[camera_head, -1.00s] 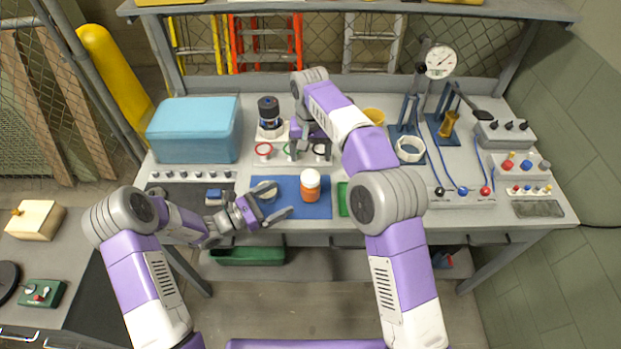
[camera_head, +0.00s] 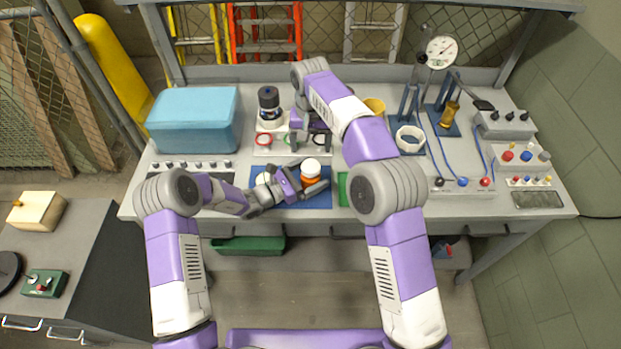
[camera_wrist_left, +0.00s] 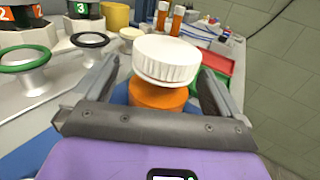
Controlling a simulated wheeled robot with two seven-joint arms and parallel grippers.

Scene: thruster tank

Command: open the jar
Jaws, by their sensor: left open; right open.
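The jar is orange with a white ribbed lid. In the head view its lid (camera_head: 312,166) shows above the orange body (camera_head: 311,181), on the blue mat (camera_head: 290,203). My left gripper (camera_head: 311,180) is open, with its fingers on either side of the jar. In the left wrist view the lid (camera_wrist_left: 167,60) is on the orange body (camera_wrist_left: 158,97), between the open fingers, and gaps show beside it. My right gripper (camera_head: 311,143) is behind the jar, above the ring stand; its fingers are partly hidden.
A blue box (camera_head: 194,124) stands at the left of the bench. A stand with coloured rings (camera_head: 264,140) is behind the mat. A green tray (camera_head: 343,188) lies right of the mat. A dial gauge (camera_head: 442,52) and control boxes (camera_head: 505,125) fill the right side.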

